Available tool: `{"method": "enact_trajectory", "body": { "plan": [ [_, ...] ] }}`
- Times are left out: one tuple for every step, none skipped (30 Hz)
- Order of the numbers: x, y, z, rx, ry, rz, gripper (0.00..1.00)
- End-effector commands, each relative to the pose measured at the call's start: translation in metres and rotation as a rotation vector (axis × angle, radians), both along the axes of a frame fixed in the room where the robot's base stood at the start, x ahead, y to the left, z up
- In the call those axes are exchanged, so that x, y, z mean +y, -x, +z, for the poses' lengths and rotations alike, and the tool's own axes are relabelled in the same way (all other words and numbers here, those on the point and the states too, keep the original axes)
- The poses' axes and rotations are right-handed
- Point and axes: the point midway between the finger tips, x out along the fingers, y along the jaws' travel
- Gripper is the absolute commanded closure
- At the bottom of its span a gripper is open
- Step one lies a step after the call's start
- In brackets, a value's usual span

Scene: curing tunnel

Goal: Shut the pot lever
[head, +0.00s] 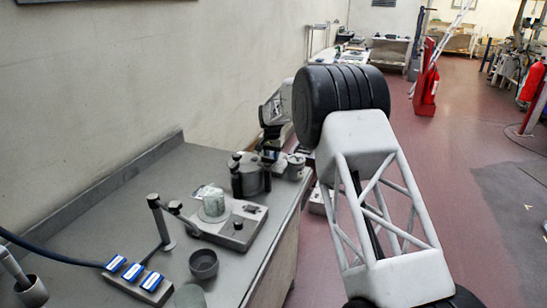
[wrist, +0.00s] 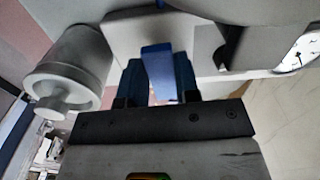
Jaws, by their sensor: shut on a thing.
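The pot (head: 249,181) is a dark grey round vessel with black upright handles, at the far end of the bench in the head view. My gripper (head: 269,154) reaches down over its right side, and my arm hides part of that area. In the wrist view my gripper (wrist: 158,88) has its dark blue fingers on either side of a blue tapered lever (wrist: 157,70) and is shut on it. The lever's other end and pivot are not clear. In the head view the lever is too small to make out.
A grey cylinder with a knob (wrist: 68,80) stands close left of my fingers in the wrist view, and a white dial (wrist: 300,52) is at the right. On the bench (head: 125,196) are a box with a pale cylinder (head: 212,204), a cup (head: 203,263) and a blue-topped block (head: 139,277).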

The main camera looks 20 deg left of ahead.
Motion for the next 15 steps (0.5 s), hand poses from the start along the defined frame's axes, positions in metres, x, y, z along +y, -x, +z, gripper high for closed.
{"method": "enact_trajectory", "body": {
  "plan": [
    [0.0009, -0.0008, 0.0016, -0.003, -0.001, -0.016, 0.94],
    [0.0013, -0.0007, 0.0016, -0.003, -0.001, -0.025, 0.94],
    [0.0017, -0.0007, 0.0015, -0.002, -0.001, -0.035, 0.94],
    [0.0019, -0.0007, 0.0015, -0.002, -0.001, -0.042, 0.94],
    [0.0021, -0.0007, 0.0015, -0.002, -0.001, -0.047, 0.94],
    [0.0023, -0.0007, 0.0015, -0.002, -0.001, -0.053, 0.94],
    [0.0024, -0.0007, 0.0015, -0.002, -0.001, -0.056, 0.94],
    [0.0025, -0.0007, 0.0014, -0.002, -0.001, -0.058, 0.94],
    [0.0025, -0.0008, 0.0015, -0.002, -0.001, -0.060, 0.94],
    [0.0026, -0.0008, 0.0015, -0.002, -0.001, -0.060, 0.94],
    [0.0026, -0.0008, 0.0015, -0.002, -0.001, -0.061, 0.94],
    [0.0025, -0.0008, 0.0015, -0.002, -0.001, -0.061, 0.94],
    [0.0026, -0.0008, 0.0016, -0.002, -0.001, -0.061, 0.94],
    [0.0026, -0.0008, 0.0016, -0.002, -0.001, -0.061, 0.94],
    [0.0026, -0.0008, 0.0016, -0.002, -0.001, -0.061, 0.94]
  ]
}}
